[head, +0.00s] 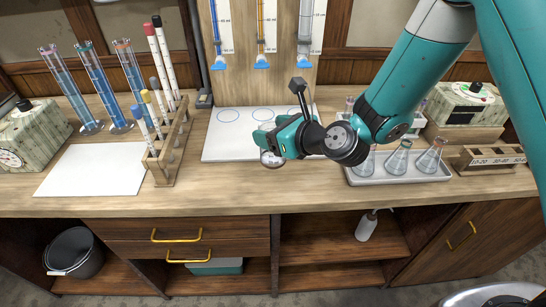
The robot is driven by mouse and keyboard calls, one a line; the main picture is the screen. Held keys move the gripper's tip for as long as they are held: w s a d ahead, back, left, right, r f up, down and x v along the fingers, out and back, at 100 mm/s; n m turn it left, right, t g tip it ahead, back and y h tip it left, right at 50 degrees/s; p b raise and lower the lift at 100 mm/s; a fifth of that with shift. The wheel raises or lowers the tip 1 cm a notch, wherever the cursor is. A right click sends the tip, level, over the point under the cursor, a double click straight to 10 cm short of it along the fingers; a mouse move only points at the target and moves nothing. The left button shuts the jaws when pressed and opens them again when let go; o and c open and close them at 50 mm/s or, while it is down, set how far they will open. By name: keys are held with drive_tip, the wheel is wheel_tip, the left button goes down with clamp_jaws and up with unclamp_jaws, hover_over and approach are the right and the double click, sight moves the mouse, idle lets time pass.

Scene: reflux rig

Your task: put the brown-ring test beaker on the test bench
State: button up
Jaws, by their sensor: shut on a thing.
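My gripper (268,139) is over the middle of the wooden bench (225,190), in front of a white board (222,148) with blue circles drawn on it. It is shut on a small clear glass vessel (271,160), probably the beaker. Only the vessel's lower part shows below the fingers, and any ring or label on it is hidden. The vessel overlaps the board's front part in the picture. I cannot tell whether it touches the board or hangs above it.
A grey tray (400,178) of conical flasks stands right of my gripper, partly behind my arm. Burettes (260,30) hang behind the board.

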wheel_tip(320, 180, down, 7)
drive_tip(key=shift+r+b, duration=0.1)
drive_tip(key=shift+b, duration=0.5)
drive_tip(key=o, duration=0.9)
drive_tip(key=shift+o, duration=0.2)
